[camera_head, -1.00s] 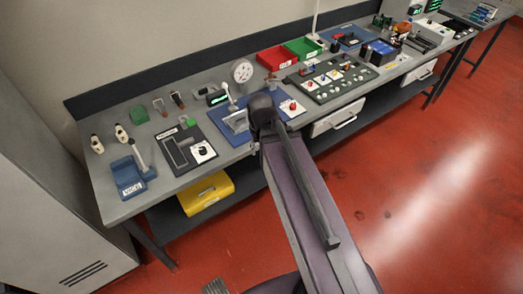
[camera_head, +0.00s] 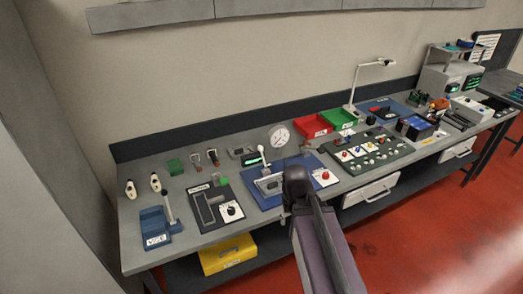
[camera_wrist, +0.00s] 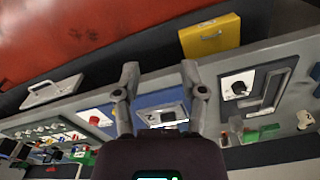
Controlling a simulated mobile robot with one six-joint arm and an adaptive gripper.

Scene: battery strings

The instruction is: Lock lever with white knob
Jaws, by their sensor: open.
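The blue board (camera_head: 298,170) lies on the bench near the middle of the head view. A thin upright lever with a small white knob (camera_head: 261,149) stands at its left part, behind a grey metal frame (camera_head: 268,184). In the wrist view, the blue board (camera_wrist: 158,98) and a frame on it show beyond my fingers; I cannot make out the knob there. My gripper (camera_wrist: 160,70) is open and empty, its two fingers apart over the bench's front edge. In the head view my arm hides the gripper and part of the board.
A dark panel with a black dial (camera_head: 231,211) lies left of the board. A blue vise-like block (camera_head: 155,226) with an upright handle stands farther left. A red knob (camera_head: 325,174) is to the right. A yellow box (camera_head: 228,254) sits below the bench; a round gauge (camera_head: 279,137) stands behind.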

